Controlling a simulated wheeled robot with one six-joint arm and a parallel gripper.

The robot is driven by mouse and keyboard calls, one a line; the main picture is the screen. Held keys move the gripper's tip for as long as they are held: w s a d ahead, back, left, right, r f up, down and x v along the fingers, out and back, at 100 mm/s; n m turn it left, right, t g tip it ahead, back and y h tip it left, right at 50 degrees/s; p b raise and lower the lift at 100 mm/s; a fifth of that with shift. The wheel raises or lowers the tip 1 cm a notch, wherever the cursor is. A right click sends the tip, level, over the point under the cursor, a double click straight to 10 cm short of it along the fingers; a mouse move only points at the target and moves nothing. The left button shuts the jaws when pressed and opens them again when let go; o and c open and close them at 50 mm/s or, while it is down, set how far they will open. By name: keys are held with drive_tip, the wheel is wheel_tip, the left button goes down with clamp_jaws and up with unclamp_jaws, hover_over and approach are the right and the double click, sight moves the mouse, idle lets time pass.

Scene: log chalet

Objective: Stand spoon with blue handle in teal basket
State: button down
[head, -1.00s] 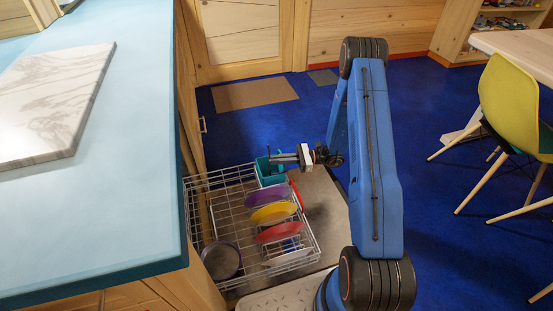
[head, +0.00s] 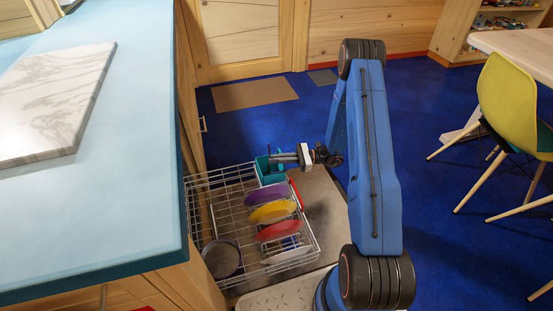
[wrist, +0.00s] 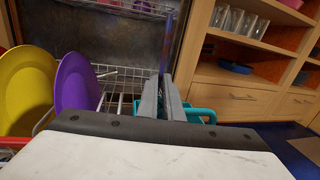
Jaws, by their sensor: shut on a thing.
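My gripper (head: 272,159) is at the teal basket (head: 263,170), at the far right corner of the dish rack. In the wrist view, the fingers (wrist: 165,102) are shut on the spoon with blue handle (wrist: 167,42). Its handle stands about upright above the fingertips. The spoon's lower part is hidden behind the fingers. The teal basket also shows in the wrist view (wrist: 201,113), just beyond and right of the fingers. I cannot tell how deep the spoon reaches into it.
The wire rack (head: 228,205) holds a purple plate (head: 266,195), a yellow plate (head: 271,213), a red plate (head: 278,232) and a dark pan (head: 221,259). The blue counter (head: 120,190) is at left. Blue floor lies open beyond the rack.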

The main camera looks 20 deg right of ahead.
drive_tip(key=c, duration=1.9)
unclamp_jaws()
wheel_tip(320, 180, down, 2)
drive_tip(key=shift+s+f, duration=0.1)
drive_tip(key=shift+s, duration=0.05)
drive_tip(key=shift+o, duration=0.3)
drive_tip(key=s+d+r, duration=0.1)
drive_tip(key=s+d, duration=0.2)
drive_tip(key=d, duration=1.3)
drive_tip(key=shift+s+d+r, duration=0.1)
drive_tip(key=shift+d+r, duration=0.2)
drive_tip(key=shift+d, duration=0.35)
drive_tip(key=shift+a, duration=0.15)
